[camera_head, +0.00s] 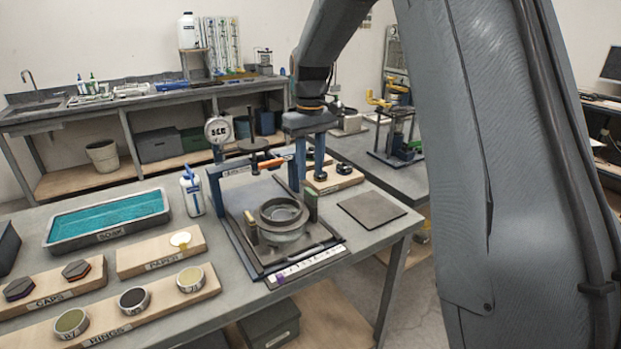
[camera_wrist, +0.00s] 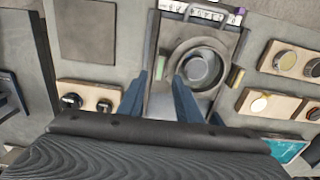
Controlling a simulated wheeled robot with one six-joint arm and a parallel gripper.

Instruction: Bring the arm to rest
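My arm (camera_head: 470,150) comes down across the right of the head view and bends over the near table. My gripper (camera_head: 309,178) points down above the table, between the press frame and a small wooden board. Its two blue fingers stand apart with nothing visible held between them. In the wrist view my gripper (camera_wrist: 158,88) also shows two spread fingers, left of a round grey pot. The dark blue press frame (camera_head: 216,190) has an orange-tipped lever (camera_head: 272,163) beside the fingers. Whether the fingers touch the lever cannot be told.
The round pot (camera_head: 283,221) sits on a dark tray within the frame. A flat grey plate (camera_head: 372,210) lies to the right. A teal-filled basin (camera_head: 108,232), a white bottle (camera_head: 192,192) and wooden boards with discs crowd the left.

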